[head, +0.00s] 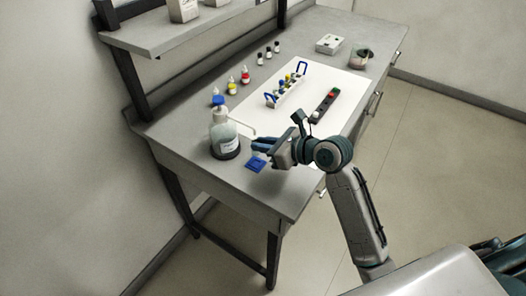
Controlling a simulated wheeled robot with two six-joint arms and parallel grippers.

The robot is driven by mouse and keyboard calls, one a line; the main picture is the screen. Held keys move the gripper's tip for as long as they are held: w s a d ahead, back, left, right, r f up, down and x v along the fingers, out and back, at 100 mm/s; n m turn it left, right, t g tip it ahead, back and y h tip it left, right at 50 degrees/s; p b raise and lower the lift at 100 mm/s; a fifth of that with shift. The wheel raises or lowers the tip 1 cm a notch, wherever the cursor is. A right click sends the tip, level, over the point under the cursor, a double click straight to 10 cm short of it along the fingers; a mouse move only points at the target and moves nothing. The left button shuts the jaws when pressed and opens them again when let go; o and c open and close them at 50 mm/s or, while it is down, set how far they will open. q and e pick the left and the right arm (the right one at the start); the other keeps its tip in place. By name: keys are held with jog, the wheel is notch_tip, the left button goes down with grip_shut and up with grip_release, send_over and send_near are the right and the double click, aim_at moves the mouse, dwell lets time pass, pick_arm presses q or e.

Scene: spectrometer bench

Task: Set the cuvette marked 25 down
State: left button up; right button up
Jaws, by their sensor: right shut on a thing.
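My right gripper (262,145) reaches over the near part of the bench, its blue fingers pointing left. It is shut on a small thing. The fingers hide most of that thing, and I cannot read a mark of 25 on any cuvette. A small blue square piece (256,163) lies on the bench just below the fingers in the picture; I cannot tell whether the gripper is touching it. My left gripper is not in view.
A wash bottle (224,137) with a blue cap stands close left of the gripper. A white rack with blue ends (286,90) and a dark strip (323,106) sit on a white mat (343,84). Small dropper bottles (245,76) line the left side. The front bench corner is clear.

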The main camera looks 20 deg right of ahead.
aim_at(258, 153)
jog(key=shift+f, duration=1.8)
jog(key=o, duration=0.8)
jog(key=shift+f, duration=0.1)
jog(key=shift+v, duration=6)
